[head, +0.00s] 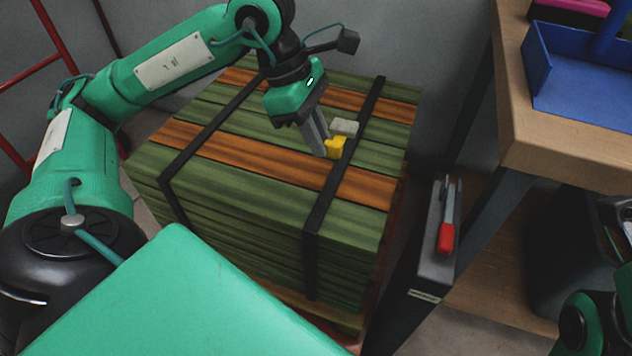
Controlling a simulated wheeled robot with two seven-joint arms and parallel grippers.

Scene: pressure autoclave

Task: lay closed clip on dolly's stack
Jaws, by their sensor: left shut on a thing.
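The dolly's stack (272,190) is a strapped pile of green and orange-brown boards at the centre of the head view. My left gripper (322,148) points down over the top of the stack, near the right-hand black strap. It is shut on a small yellow clip (336,149), which is at or just above an orange-brown board; I cannot tell whether they touch. A small pale grey block (345,128) shows right behind the clip; I cannot tell whether it is part of it.
Two black straps (370,115) cross the stack. To the right, a dark narrow cabinet (432,255) carries a red-handled tool (446,235). A wooden bench (560,150) with a blue bin (575,90) stands at the right. A red frame (60,40) is at the upper left.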

